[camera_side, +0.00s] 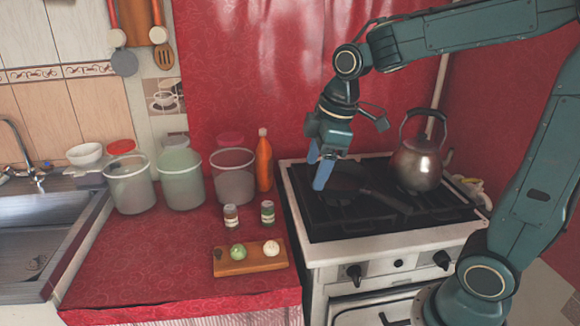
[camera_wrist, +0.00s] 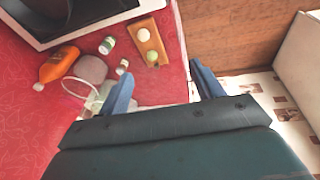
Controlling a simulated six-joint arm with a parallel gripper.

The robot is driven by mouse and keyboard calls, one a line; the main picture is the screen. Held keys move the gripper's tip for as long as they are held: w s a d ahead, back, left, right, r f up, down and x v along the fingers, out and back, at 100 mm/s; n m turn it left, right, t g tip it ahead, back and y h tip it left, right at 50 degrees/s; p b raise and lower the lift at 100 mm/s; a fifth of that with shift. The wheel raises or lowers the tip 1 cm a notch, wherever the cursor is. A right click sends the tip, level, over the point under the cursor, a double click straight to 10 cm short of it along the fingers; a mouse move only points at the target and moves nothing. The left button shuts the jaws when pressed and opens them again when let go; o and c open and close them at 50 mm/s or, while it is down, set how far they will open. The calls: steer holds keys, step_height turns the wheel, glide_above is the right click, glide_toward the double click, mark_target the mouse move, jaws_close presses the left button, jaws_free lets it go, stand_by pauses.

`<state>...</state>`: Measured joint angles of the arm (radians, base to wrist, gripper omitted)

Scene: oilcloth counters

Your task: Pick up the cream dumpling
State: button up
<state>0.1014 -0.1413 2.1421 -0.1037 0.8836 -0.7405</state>
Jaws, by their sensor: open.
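The cream dumpling (camera_side: 271,247) sits at the right end of a small wooden board (camera_side: 253,265) on the red counter. A green dumpling (camera_side: 237,251) sits to its left on the same board. My gripper (camera_side: 322,178) is above the stove, up and to the right of the board, apart from both dumplings. In the wrist view, its two blue fingers (camera_wrist: 163,88) are spread with nothing between them. The wrist view also shows the cream dumpling (camera_wrist: 143,34) and the green dumpling (camera_wrist: 152,56), above the fingers in the picture.
Two small jars (camera_side: 231,216) (camera_side: 267,212) stand behind the board. An orange bottle (camera_side: 264,162) and several tubs (camera_side: 181,178) stand farther back. The stove (camera_side: 350,246) on the right holds a kettle (camera_side: 417,165) and a dark pan (camera_side: 345,181). The counter's front left is clear.

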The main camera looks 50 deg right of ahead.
steer(key=w+d+f+n+g+y, duration=0.1)
steer(key=w+d+f+n+g, duration=0.2)
steer(key=w+f+n, duration=0.6)
steer(key=w+d+f, duration=0.2)
steer(key=w+f, duration=0.3)
steer(key=f, duration=0.2)
steer(key=shift+w+f+n, duration=0.15)
steer(key=shift+w+n, duration=0.1)
steer(key=shift+n, duration=0.05)
steer(key=shift+a, duration=0.1)
glide_above(272, 243)
steer(key=shift+d+f, duration=0.2)
steer(key=shift+f, duration=1.95)
steer(key=shift+d+f, duration=0.2)
steer(key=shift+f, duration=1.9)
steer(key=shift+f, duration=0.1)
steer(key=shift+a+f, duration=0.25)
steer(key=shift+f, duration=1)
steer(key=shift+a+f, duration=0.25)
steer(key=shift+f, duration=0.95)
steer(key=c, duration=0.7)
